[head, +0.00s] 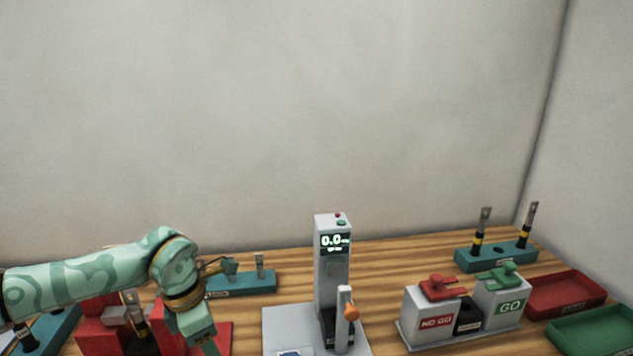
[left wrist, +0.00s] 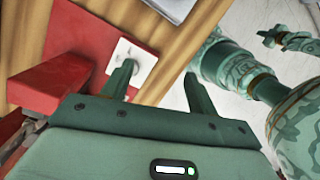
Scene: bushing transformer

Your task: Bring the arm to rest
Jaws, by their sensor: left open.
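My left arm comes in from the left in the head view. Its gripper (head: 207,347) points down beside the red fixture (head: 98,328), partly cut off by the bottom edge. In the left wrist view my left gripper (left wrist: 160,85) is open, its two fingers well apart with nothing between them. One finger overlaps a white square plate (left wrist: 140,58) on the red base (left wrist: 88,32); I cannot tell whether they touch. A dark bushing with a metal tip (head: 133,312) stands at the red fixture, partly hidden. My right gripper is not seen.
A grey tester (head: 330,265) reading 0.0 stands at centre. Teal racks stand behind my arm (head: 243,283) and at back right (head: 480,262). NO GO (head: 430,315) and GO (head: 500,300) gauge blocks and red (head: 565,294) and green (head: 595,330) trays are right. Space above the table is clear.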

